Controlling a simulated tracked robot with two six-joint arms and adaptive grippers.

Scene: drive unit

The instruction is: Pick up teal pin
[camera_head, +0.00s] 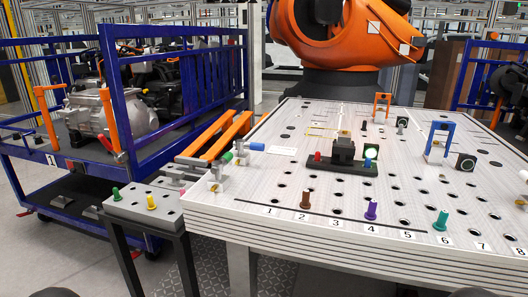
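The teal pin (441,220) stands upright in the white perforated table (285,235), near its front edge at the printed number 6. It is in plain view with nothing in front of it.
A purple pin (371,210) stands at 4 and a brown pin (305,200) at 2. Behind are a black fixture (343,155) and a blue arch (440,138). A grey side stand (140,211) holds green (116,194) and yellow (151,202) pins. An orange robot arm (340,35) stands behind.

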